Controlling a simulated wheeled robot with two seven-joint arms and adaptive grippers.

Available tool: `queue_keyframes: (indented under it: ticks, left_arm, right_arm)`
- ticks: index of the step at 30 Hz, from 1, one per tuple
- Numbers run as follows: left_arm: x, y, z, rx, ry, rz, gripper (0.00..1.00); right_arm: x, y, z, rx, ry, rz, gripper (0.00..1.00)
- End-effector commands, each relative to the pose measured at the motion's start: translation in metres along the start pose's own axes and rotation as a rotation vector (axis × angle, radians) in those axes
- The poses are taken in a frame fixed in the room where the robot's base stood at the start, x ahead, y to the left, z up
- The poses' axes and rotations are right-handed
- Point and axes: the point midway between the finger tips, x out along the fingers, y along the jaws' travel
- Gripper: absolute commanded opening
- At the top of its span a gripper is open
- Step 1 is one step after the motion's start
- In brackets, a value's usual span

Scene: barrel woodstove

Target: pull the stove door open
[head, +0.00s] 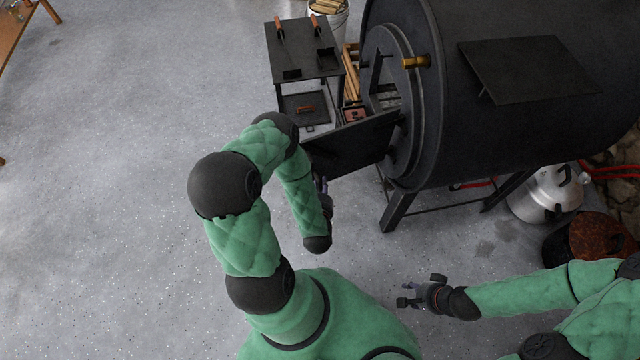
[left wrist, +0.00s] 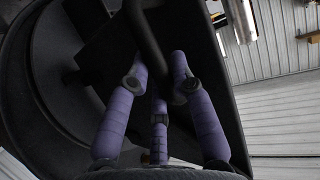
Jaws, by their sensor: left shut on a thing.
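The black stove door (head: 350,145) stands swung out from the front of the barrel stove (head: 470,130), leaving the opening partly uncovered. My left gripper (head: 325,190) is at the door's outer face near its free edge, partly hidden by my arm in the head view. In the left wrist view its purple fingers (left wrist: 158,85) are shut on the dark bar handle (left wrist: 148,40) of the door, which also fills the background as a dark panel (left wrist: 205,60). My right gripper (head: 412,295) is open and empty, low in front of the stove and apart from it.
A black side table (head: 303,52) with wooden-handled tools stands behind the door. The floor at left is clear.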

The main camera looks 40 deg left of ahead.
Motion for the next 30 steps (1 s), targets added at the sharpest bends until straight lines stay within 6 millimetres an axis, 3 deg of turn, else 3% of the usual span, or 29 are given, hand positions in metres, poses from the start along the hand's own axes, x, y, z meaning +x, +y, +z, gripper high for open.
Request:
queue_keyframes:
  ticks: [6,7,9,10,21,30]
  left_arm:
    - [0.001,0.002,-0.001,0.001,0.003,0.005,0.00]
    - [0.001,0.002,-0.001,0.001,0.003,0.005,0.26]
    - [0.001,0.002,-0.001,0.001,0.003,0.005,0.46]
    - [0.001,0.002,-0.001,0.001,0.002,0.005,0.49]
    - [-0.003,0.001,0.000,0.000,0.000,0.003,0.49]
    - [-0.045,0.002,0.000,0.002,0.000,0.005,0.49]
  right_arm:
    - [0.000,0.000,0.000,0.000,0.000,0.000,0.40]
    - [0.000,0.000,0.000,0.000,0.000,0.000,0.40]
    - [0.000,0.000,0.000,0.000,0.000,0.000,0.40]
    - [0.000,0.000,0.000,0.000,0.000,0.000,0.40]
    - [0.000,0.000,0.000,0.000,0.000,0.000,0.40]
    - [0.000,0.000,0.000,0.000,0.000,0.000,0.40]
